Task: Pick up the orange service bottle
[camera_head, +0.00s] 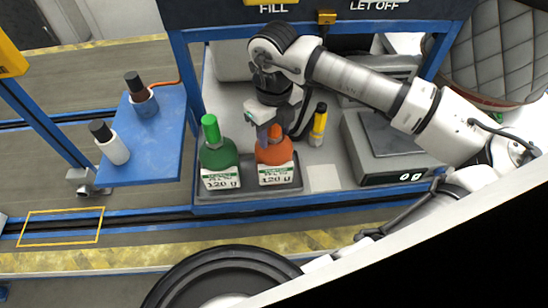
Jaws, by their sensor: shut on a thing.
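The orange service bottle (273,153) stands upright on a dark tray (245,188), with a white label reading "120 g". My gripper (268,131) reaches down from above and is shut on the upper part of the orange bottle, around its neck or cap. The fingers partly hide the bottle's top. The bottle's base appears to be at the tray, and I cannot tell whether it is lifted.
A green bottle (218,160) stands close to the left on the same tray. A yellow bottle (318,125) is behind to the right. A scale (390,150) sits further right.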

